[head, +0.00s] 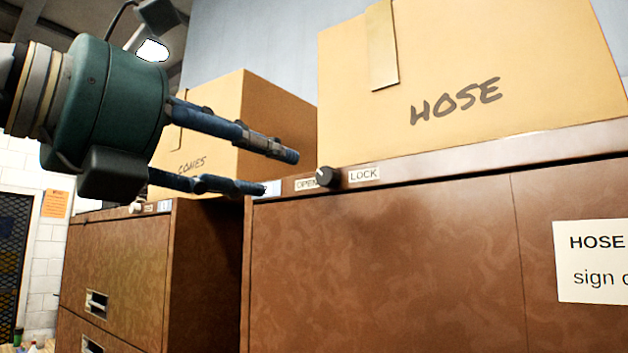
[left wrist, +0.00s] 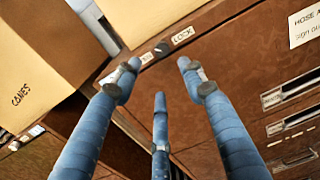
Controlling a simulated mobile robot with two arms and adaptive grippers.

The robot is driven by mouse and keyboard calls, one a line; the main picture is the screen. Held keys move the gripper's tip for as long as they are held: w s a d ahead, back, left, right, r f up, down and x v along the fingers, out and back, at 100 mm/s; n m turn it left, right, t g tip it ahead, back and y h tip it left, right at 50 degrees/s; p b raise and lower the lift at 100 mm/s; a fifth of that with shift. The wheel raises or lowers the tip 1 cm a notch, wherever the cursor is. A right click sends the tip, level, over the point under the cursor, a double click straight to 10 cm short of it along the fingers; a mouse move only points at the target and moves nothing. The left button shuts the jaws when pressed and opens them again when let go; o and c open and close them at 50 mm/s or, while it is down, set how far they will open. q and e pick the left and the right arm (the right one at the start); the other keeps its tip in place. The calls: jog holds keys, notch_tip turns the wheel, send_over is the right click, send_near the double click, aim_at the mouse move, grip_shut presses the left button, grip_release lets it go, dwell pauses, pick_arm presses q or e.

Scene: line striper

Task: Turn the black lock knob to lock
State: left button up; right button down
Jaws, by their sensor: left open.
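The black lock knob (head: 325,176) sits on the top front rail of the brown cabinet (head: 400,260), between an OPEN label (head: 306,184) on its left and a LOCK label (head: 364,174) on its right. A small pale mark on the knob seems to face up and left, toward OPEN. My left gripper (head: 281,172) is open and empty, its blue fingers just left of the knob and apart from it. In the left wrist view the knob (left wrist: 162,50) shows beyond and between the spread fingertips (left wrist: 160,68). My right gripper is not in view.
A HOSE box (head: 480,60) stands on the cabinet above the knob. A CONES box (head: 262,115) stands on a second brown cabinet (head: 115,265) at left, behind my gripper. A white paper sign (head: 590,262) is on the front at right. The space before the knob is clear.

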aim_at(323, 177)
pick_arm(q)
jog(key=p+x, duration=0.4)
jog(key=x, duration=0.5)
jog(key=shift+d+r, duration=0.1)
jog(key=shift+d, duration=0.2)
jog(key=shift+w+d, duration=0.1)
jog(key=shift+d, duration=0.1)
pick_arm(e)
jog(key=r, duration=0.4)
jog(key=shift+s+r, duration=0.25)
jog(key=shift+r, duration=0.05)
pick_arm(q)
jog(key=shift+c, duration=0.2)
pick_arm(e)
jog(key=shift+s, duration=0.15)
pick_arm(q)
grip_shut()
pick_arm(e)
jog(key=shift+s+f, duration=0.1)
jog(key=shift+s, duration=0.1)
